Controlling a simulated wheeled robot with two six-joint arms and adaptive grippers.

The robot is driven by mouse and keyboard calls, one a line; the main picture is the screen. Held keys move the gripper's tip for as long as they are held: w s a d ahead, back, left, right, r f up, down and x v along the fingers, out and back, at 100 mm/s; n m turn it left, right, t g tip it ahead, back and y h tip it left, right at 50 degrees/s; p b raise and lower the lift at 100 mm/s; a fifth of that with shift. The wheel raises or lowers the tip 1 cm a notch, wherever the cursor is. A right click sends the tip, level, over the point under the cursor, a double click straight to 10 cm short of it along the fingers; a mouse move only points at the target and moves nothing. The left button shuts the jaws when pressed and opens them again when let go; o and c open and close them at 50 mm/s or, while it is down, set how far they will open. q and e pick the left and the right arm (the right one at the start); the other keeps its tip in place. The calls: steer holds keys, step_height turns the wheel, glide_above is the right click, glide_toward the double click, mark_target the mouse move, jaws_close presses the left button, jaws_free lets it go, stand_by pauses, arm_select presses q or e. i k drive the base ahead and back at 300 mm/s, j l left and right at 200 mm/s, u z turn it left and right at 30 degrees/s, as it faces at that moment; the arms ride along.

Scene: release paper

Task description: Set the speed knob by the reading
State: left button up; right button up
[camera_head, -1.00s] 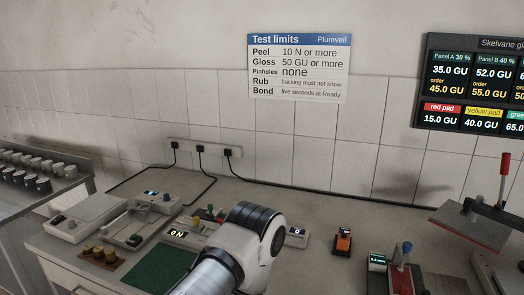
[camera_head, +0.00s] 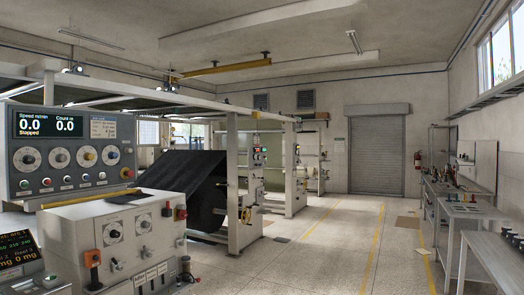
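A control panel (camera_head: 75,155) stands at the left, with a row of round knobs (camera_head: 60,157) on pale dials and coloured buttons below them. Which knob is the speed knob I cannot tell; their labels are too small to read. The panel's screen (camera_head: 48,125) reads speed 0.0, count 0.0 and "Stopped". A small notice (camera_head: 103,128) beside the screen is too small to read. Neither of my grippers shows in this view.
A machine with a wide black roll (camera_head: 190,185) stands behind the panel. A cabinet (camera_head: 120,240) with more knobs is below it. An open floor (camera_head: 320,240) with yellow lines leads to a grey shutter (camera_head: 377,150). Benches (camera_head: 470,215) line the right wall.

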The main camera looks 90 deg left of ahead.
mark_target(27, 159)
steer(key=u, duration=3.9)
steer(key=i, duration=0.1)
